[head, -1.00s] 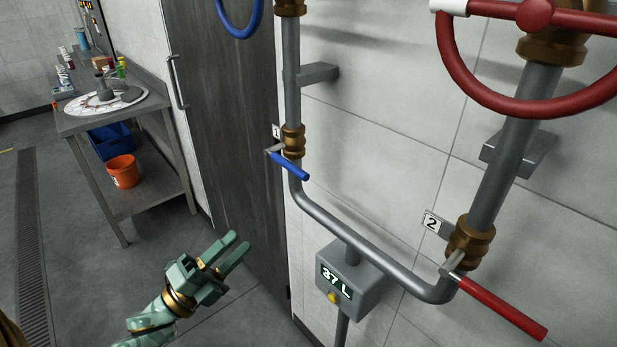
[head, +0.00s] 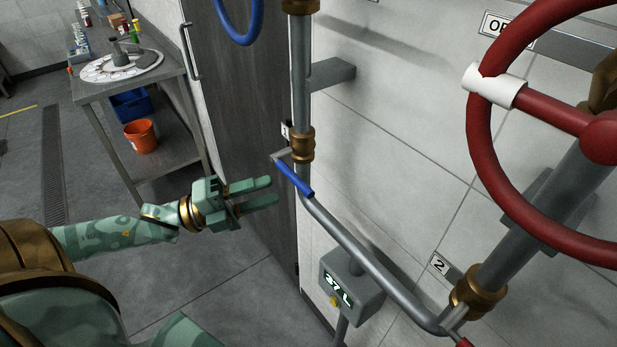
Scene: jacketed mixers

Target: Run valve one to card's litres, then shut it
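Valve one is the brass fitting (head: 301,146) on the left vertical pipe, beside a small plate marked 1 (head: 286,131). Its blue lever (head: 296,179) slants down to the right, angled across the pipe. The grey meter box (head: 352,287) below the pipe has a lit display (head: 338,289) that looks like 37 L, its first digit hard to read. My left gripper (head: 275,191) is open and empty, its two fingers pointing right, just left of the blue lever and apart from it. My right gripper is out of view. I cannot make out a card with litres.
A red wheel (head: 483,135) with a white grip fills the upper right. Plate 2 (head: 439,264) marks a second brass valve (head: 478,296) with a red lever. A blue wheel (head: 240,36) hangs at the top. A steel bench (head: 88,92) stands at the left.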

